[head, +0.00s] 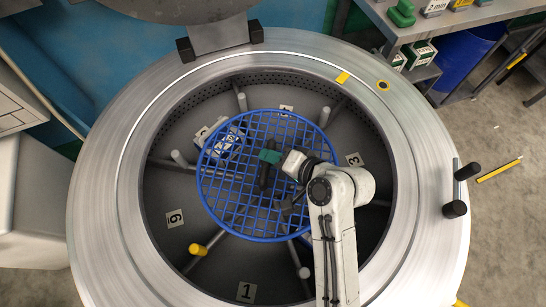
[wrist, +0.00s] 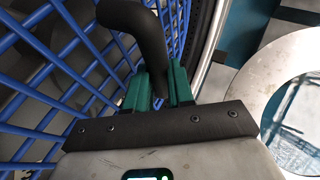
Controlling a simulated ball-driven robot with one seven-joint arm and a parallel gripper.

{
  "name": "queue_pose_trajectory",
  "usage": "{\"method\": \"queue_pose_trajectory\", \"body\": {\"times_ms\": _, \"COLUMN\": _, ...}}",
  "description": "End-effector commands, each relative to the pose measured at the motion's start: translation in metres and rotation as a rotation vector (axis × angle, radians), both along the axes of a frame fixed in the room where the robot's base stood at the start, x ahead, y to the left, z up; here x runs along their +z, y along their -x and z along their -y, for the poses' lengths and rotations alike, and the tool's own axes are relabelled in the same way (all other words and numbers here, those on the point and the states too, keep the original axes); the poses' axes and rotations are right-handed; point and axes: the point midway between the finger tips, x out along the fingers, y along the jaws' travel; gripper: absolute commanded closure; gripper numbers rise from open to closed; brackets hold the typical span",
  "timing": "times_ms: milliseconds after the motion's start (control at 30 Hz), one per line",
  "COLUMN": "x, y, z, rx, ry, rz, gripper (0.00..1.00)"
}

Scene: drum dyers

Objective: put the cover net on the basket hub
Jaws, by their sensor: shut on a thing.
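The cover net (head: 222,205) is a round blue grid with a blue rim. It is over the inside of the open drum in the head view, and it also shows at the left of the wrist view (wrist: 40,60). My gripper (head: 269,157) is over the middle of the net. Its teal fingers (wrist: 160,88) are shut on the net's dark bent handle (wrist: 140,30). The basket hub is not clearly visible; the net, handle and my arm cover the drum's centre. I cannot tell whether the net touches anything below it.
The drum's wide metal rim (head: 103,190) surrounds the net. White pegs, a yellow peg (head: 197,249) and number tags (head: 246,291) stand inside. A white-and-dark patterned bundle (head: 228,138) shows through the net. A shelf (head: 455,21) stands at upper right.

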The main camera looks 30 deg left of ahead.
Motion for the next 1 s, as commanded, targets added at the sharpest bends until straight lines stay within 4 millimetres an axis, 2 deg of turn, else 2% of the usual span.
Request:
{"method": "queue_pose_trajectory", "body": {"times_ms": 100, "x": -0.0061, "y": -0.0003, "z": -0.0003, "rx": 0.0, "ry": -0.001, "rz": 0.001, "gripper": 1.0}}
{"method": "queue_pose_trajectory", "body": {"times_ms": 433, "x": -0.0089, "y": -0.0004, "z": -0.0001, "rx": 0.0, "ry": -0.001, "rz": 0.001, "gripper": 1.0}}
{"method": "queue_pose_trajectory", "body": {"times_ms": 467, "x": -0.0095, "y": -0.0002, "z": 0.0, "rx": 0.0, "ry": -0.001, "rz": 0.001, "gripper": 0.77}}
{"method": "queue_pose_trajectory", "body": {"times_ms": 700, "x": -0.009, "y": -0.0001, "z": 0.0, "rx": 0.001, "ry": -0.001, "rz": 0.001, "gripper": 0.53}}
{"method": "queue_pose_trajectory", "body": {"times_ms": 1000, "x": -0.0061, "y": -0.0001, "z": 0.0, "rx": 0.001, "ry": -0.001, "rz": 0.001, "gripper": 0.52}}
